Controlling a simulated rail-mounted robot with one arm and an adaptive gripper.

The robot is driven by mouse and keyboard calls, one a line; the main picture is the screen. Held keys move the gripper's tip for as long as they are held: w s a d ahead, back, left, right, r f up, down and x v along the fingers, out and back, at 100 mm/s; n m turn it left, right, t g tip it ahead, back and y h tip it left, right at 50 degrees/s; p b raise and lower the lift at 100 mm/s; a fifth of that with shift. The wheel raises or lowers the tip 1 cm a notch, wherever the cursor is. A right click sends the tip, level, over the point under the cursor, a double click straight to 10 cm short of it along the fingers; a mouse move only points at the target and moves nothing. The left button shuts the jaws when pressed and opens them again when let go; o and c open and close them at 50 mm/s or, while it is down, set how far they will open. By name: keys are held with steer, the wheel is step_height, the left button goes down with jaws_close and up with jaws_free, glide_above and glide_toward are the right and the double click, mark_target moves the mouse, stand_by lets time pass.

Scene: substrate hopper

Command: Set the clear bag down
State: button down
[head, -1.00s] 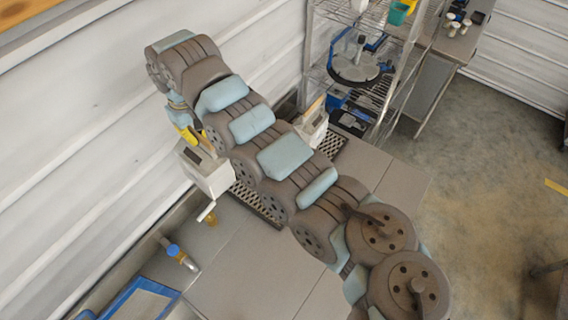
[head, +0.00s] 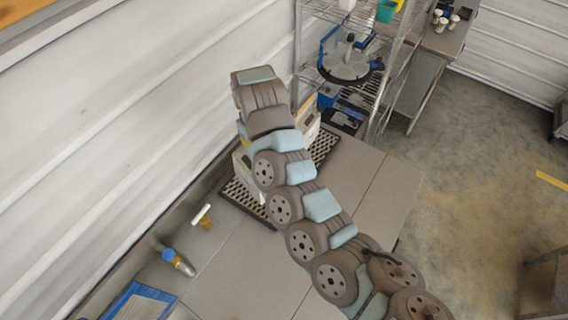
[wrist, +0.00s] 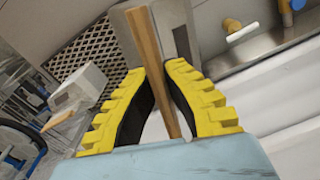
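My gripper (wrist: 158,70) has yellow ridged fingers closed on the brown top strip of a pale, box-like bag (wrist: 175,17). I take this to be the clear bag, though it looks opaque. In the head view my arm hides most of it; a pale part (head: 241,164) shows below the wrist, above the dark grating (head: 238,192). I cannot tell whether its base touches the grating. A second pale bag (wrist: 83,86) with a brown strip and dark panel stands at the grating's far end. It is partly hidden in the head view (head: 311,128).
A valve with a white handle (head: 202,216) and a blue-capped bottle (head: 178,261) are at the wall side. A blue-framed tray (head: 140,303) lies at the lower left. A wire shelf (head: 385,75) stands beyond the bench. The grey bench top (head: 350,185) has free room right of the grating.

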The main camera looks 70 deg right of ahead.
steer(key=s+f+m, duration=0.1)
steer(key=s+f, duration=0.3)
steer(key=s, duration=0.4)
steer(key=w+d+f+n+b, duration=0.1)
steer(key=w+n, duration=0.1)
steer(key=w+d+n, duration=0.1)
steer(key=w+n, duration=0.1)
steer(key=n, duration=0.1)
steer(key=w+d+f+n+b, duration=0.1)
steer(key=w+d+n, duration=0.1)
steer(key=shift+w+d+f+n+b, duration=0.1)
steer(key=shift+w+f+n+b, duration=0.2)
steer(key=shift+w+n+b, duration=0.1)
steer(key=w+d+f+n+b, duration=0.2)
steer(key=w+d+n+b, duration=0.2)
steer(key=n, duration=1)
steer(key=shift+w+h+b, duration=0.3)
steer(key=shift+h+b, duration=0.1)
steer(key=shift+b, duration=0.75)
steer(key=shift+d+f, duration=0.1)
steer(key=shift+f, duration=0.15)
